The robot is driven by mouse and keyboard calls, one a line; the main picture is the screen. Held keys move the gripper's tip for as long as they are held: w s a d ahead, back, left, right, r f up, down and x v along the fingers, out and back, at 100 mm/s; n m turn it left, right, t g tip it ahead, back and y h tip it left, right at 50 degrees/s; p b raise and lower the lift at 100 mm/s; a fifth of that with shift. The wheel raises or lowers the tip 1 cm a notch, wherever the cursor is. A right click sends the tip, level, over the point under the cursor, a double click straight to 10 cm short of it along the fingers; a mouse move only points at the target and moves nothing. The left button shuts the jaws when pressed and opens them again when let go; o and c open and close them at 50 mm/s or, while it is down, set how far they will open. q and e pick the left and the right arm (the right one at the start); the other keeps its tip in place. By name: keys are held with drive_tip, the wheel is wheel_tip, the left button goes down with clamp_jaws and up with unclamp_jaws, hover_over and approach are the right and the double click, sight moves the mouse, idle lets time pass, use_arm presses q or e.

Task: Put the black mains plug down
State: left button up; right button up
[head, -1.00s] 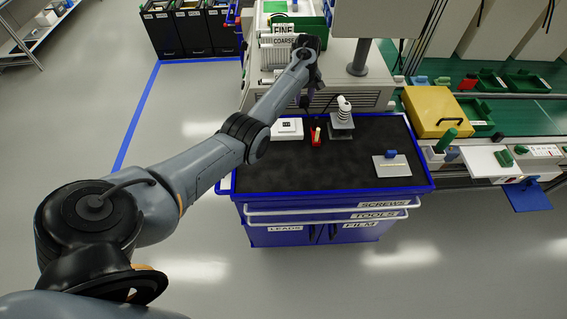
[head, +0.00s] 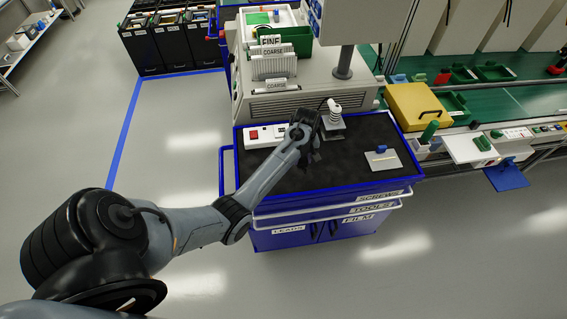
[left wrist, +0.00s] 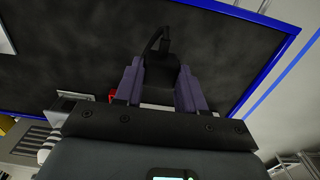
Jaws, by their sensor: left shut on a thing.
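My left gripper (head: 314,152) is over the black mat (head: 350,175) on top of the blue cart. In the left wrist view its two purple-grey fingers (left wrist: 160,82) are shut on the black mains plug (left wrist: 163,68), with a black cable (left wrist: 153,42) running from it. In the head view the plug is dark against the dark mat and hard to make out. I cannot tell whether it touches the mat. My right gripper is not in view.
A white socket box with a red switch (head: 254,134) lies left of my gripper. A white coil on a stand (head: 333,112) is just behind it. A grey plate with a blue block (head: 383,160) lies to the right. The mat's front part is clear.

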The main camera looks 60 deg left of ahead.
use_arm(q)
drive_tip(key=s+a+f, duration=0.1)
drive_tip(key=a, duration=0.1)
drive_tip(key=s+a+f, duration=0.1)
drive_tip(key=a+f, duration=0.1)
drive_tip(key=s+a+f, duration=0.1)
drive_tip(key=a, duration=0.2)
drive_tip(key=shift+s+a+f, duration=0.1)
drive_tip(key=shift+s+f, duration=0.25)
drive_tip(key=shift+f, duration=2)
drive_tip(key=shift+f+b, duration=0.35)
drive_tip(key=shift+f, duration=0.2)
drive_tip(key=o, duration=1.2)
drive_tip(key=shift+c, duration=0.2)
